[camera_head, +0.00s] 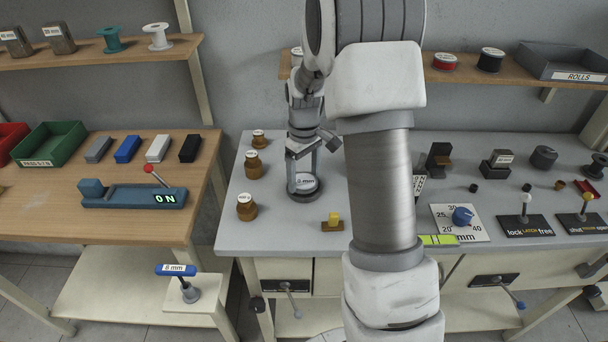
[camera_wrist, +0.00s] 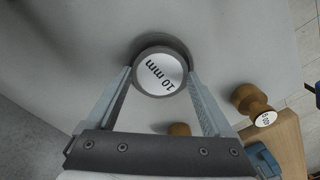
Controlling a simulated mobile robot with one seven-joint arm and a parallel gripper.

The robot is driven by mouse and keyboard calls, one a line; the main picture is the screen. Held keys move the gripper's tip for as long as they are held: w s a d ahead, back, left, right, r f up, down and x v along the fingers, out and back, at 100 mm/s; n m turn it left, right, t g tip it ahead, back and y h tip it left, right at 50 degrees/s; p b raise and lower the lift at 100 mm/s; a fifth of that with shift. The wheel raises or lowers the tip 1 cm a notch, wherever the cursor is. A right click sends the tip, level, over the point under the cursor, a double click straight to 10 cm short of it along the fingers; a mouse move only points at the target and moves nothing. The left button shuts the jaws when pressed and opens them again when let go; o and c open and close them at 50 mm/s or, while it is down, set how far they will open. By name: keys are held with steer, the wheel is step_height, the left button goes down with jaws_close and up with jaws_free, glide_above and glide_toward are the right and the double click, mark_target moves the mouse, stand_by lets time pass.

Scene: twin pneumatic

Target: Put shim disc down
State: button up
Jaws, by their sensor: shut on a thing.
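The shim disc (camera_wrist: 160,73) is round, with a white "10 mm" face and a dark rim. In the wrist view it sits between the fingertips of my gripper (camera_wrist: 158,84), which is shut on it. In the head view my gripper (camera_head: 303,168) points down over the grey bench, and the disc's pale labelled face (camera_head: 306,182) shows between the fingers. A dark round base (camera_head: 304,197) shows around and under it. I cannot tell whether the disc touches this base.
Several brown knobbed pieces (camera_head: 246,207) stand left of the disc on the grey bench (camera_head: 285,235). A small brown block with a yellow top (camera_head: 333,221) is in front. A dial plate (camera_head: 460,222) and lever plates (camera_head: 525,225) are at right. My arm hides the bench's middle.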

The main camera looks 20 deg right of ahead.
steer(key=shift+f+b, duration=0.4)
steer(key=shift+f, duration=0.15)
steer(key=o, duration=1.1)
steer(key=shift+o, duration=0.6)
steer(key=shift+s+f, duration=0.1)
